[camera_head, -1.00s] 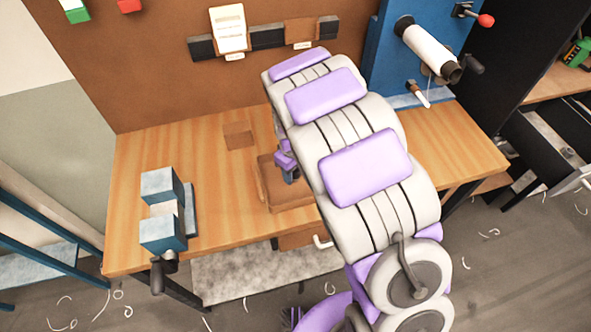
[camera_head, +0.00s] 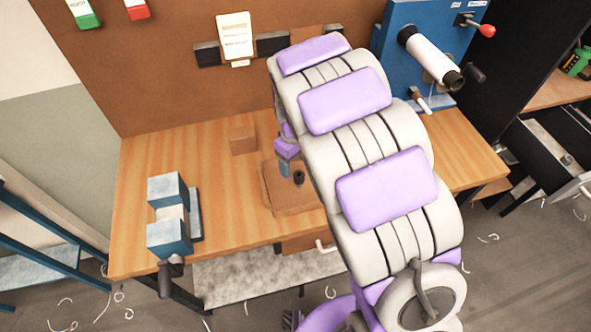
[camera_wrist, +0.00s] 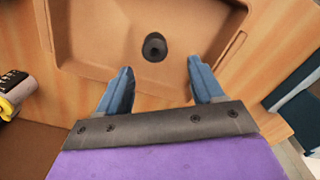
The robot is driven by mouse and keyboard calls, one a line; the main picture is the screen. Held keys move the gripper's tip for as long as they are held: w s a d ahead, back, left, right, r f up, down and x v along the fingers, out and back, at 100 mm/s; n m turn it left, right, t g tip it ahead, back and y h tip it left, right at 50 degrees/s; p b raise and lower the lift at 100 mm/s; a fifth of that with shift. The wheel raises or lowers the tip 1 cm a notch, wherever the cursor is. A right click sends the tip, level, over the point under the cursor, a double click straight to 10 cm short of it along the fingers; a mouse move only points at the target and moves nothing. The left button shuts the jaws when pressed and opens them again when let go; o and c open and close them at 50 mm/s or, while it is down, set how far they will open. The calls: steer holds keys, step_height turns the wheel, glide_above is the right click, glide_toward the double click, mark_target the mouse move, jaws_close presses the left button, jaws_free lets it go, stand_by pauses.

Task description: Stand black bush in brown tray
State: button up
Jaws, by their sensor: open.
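The black bush (camera_wrist: 154,47) is a short dark ring with a hole through its middle, standing on end on the floor of the brown tray. It also shows in the head view (camera_head: 299,177). The brown tray (camera_wrist: 85,55) lies on the wooden bench, and in the head view its left part (camera_head: 271,193) shows beside my arm. My gripper (camera_wrist: 160,82) is open, with two blue fingers reaching over the tray's edge. The bush stands beyond the fingertips, between their lines, and nothing is held. In the head view my arm hides the tray's right part.
A blue-grey vise (camera_head: 168,215) stands at the bench's left. A brown block (camera_head: 243,139) sits behind the tray. A blue machine with a white roll (camera_head: 431,55) stands at the back right. The bench between vise and tray is clear.

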mark_target(297, 173)
step_height(297, 173, up, 10)
steer(key=p, duration=0.1)
steer(key=shift+d, duration=0.15)
steer(key=shift+w+f, duration=0.1)
steer(key=shift+d, duration=0.15)
